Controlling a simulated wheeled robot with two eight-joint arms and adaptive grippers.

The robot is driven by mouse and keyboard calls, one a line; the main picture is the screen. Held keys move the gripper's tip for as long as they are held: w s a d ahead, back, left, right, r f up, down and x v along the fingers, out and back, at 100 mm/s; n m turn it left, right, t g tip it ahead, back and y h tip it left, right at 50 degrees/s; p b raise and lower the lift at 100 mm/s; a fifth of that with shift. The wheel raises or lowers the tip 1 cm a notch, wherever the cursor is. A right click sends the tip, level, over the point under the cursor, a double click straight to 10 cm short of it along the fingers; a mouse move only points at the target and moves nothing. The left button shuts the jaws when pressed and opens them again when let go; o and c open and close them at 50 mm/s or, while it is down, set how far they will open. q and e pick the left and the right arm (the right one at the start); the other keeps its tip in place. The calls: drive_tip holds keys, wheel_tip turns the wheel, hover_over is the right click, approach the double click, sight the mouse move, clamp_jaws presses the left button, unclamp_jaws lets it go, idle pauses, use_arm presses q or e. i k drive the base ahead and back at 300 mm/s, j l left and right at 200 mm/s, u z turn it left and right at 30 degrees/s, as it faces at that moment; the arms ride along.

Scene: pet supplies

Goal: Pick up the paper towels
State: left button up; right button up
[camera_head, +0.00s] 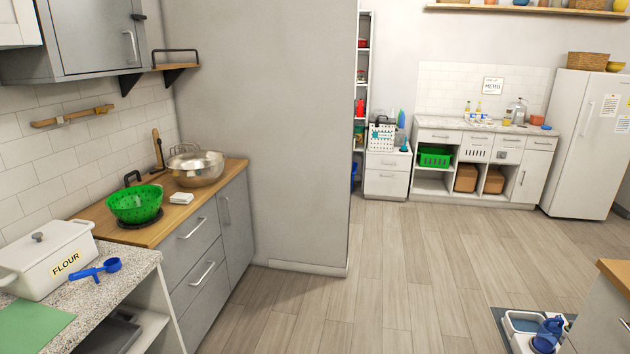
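A small white flat item (181,198) lies on the wooden counter at the left, beside the green colander. It may be a folded stack of paper towels, but it is too small to tell. I see no clear paper towel roll. Neither of my grippers is in view.
The wooden counter (120,230) also holds a green colander (135,204) and a metal pot (194,167). A white flour box (48,260) and a blue scoop (97,271) are nearer. A grey wall (260,130) stands mid-view. The wooden floor (400,270) is largely clear.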

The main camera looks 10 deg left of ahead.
sight(181, 198)
drive_tip(key=i+u, duration=0.2)
drive_tip(key=i, duration=0.4)
drive_tip(key=i+u, duration=0.2)
drive_tip(key=i, duration=0.4)
drive_tip(key=i+l+u, duration=0.2)
drive_tip(key=i, duration=0.4)
drive_tip(key=i+u, duration=0.4)
drive_tip(key=i+l+u, duration=0.1)
drive_tip(key=i+u, duration=0.2)
drive_tip(key=u, duration=0.15)
drive_tip(key=i+l+u, duration=0.2)
drive_tip(key=u, duration=0.2)
drive_tip(key=i+l+u, duration=0.45)
drive_tip(key=k+j, duration=0.05)
drive_tip(key=j, duration=0.05)
